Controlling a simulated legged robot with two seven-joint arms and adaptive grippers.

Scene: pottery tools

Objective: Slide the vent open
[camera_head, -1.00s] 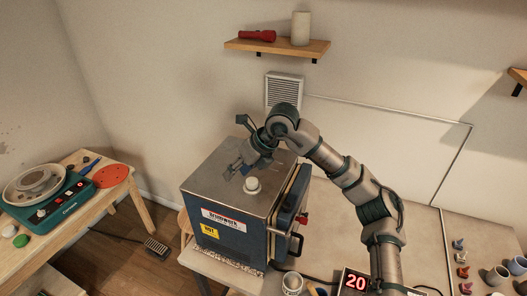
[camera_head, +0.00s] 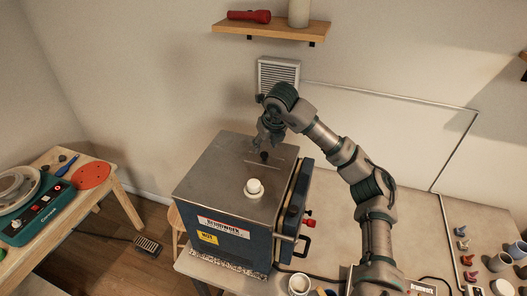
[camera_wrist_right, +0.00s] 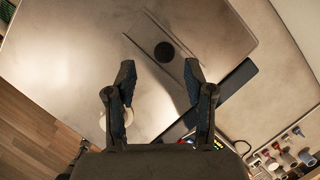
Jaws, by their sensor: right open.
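The kiln (camera_head: 215,175) is a blue box with a bare metal top. On its top is a dark round spot (camera_head: 264,157) between two thin parallel rails, which also shows in the right wrist view (camera_wrist_right: 164,51); I cannot tell whether it is a hole or a knob. A white knob-like piece (camera_head: 254,187) stands nearer the kiln's front edge, partly hidden behind a finger in the wrist view. My right gripper (camera_head: 267,143) points down above the rails, open and empty, its fingers apart on either side of the rails' near ends in the wrist view. My left gripper is not in view.
A slatted wall grille (camera_head: 277,73) is behind the arm, below a shelf (camera_head: 270,31) with a red torch. The kiln's right side carries a handle and red knob (camera_head: 309,222). Cups and small tools stand at the right. The kiln top's left part is clear.

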